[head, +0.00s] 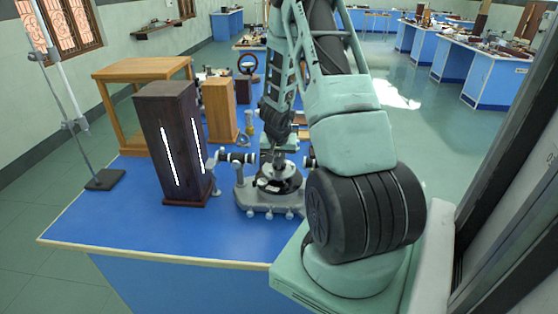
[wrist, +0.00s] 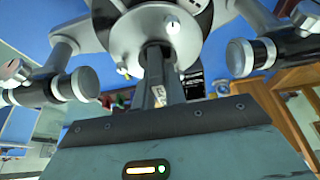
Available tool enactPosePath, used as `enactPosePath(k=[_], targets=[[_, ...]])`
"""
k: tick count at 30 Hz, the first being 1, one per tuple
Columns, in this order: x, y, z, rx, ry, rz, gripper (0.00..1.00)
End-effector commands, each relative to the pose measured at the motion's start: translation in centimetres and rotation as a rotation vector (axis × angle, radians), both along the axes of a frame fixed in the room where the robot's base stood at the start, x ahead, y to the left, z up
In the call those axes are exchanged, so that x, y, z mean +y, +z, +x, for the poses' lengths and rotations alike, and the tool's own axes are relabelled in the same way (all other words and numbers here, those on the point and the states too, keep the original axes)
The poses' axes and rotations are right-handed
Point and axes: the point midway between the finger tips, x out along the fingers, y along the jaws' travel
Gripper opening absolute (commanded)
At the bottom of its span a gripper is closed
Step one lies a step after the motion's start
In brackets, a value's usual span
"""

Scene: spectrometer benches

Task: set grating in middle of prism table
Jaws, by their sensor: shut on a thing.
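My gripper (head: 278,158) points down over the spectrometer (head: 268,202) on the blue bench. In the wrist view its two dark fingers (wrist: 157,55) are close together, shut on the grating, which is mostly hidden between them. The prism table (head: 283,183) is the small round platform at the middle of the spectrometer. In the wrist view round grey metal parts of the spectrometer (wrist: 122,38) lie around the fingertips. I cannot tell whether the grating touches the prism table.
The spectrometer's tubes (wrist: 75,87) stick out at both sides of the fingers. A tall dark wooden lamp box (head: 170,140) with bright slits stands close at left. A lighter wooden box (head: 219,110) is behind it. The bench's front left (head: 110,215) is clear.

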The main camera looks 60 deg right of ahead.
Motion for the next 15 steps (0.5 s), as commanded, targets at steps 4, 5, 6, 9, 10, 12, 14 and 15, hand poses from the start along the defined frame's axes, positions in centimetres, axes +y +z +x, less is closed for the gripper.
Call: enactPosePath(k=[4, 5, 6, 9, 10, 12, 14, 15], targets=[[-0.04, -0.07, 0.03, -0.001, 0.0, -0.002, 0.0], [-0.04, -0.07, 0.03, -0.001, 0.0, -0.002, 0.0], [-0.04, -0.06, 0.03, -0.001, 0.0, -0.002, 0.0], [-0.03, -0.22, 0.03, 0.0, 0.0, -0.001, 0.0], [-0.02, -0.34, 0.03, 0.0, 0.001, -0.001, 0.0], [-0.03, -0.3, 0.03, 0.0, 0.001, -0.001, 0.23], [-0.02, -0.29, 0.03, 0.0, 0.001, -0.001, 0.34], [-0.02, -0.29, 0.03, 0.0, 0.001, -0.001, 0.34]])
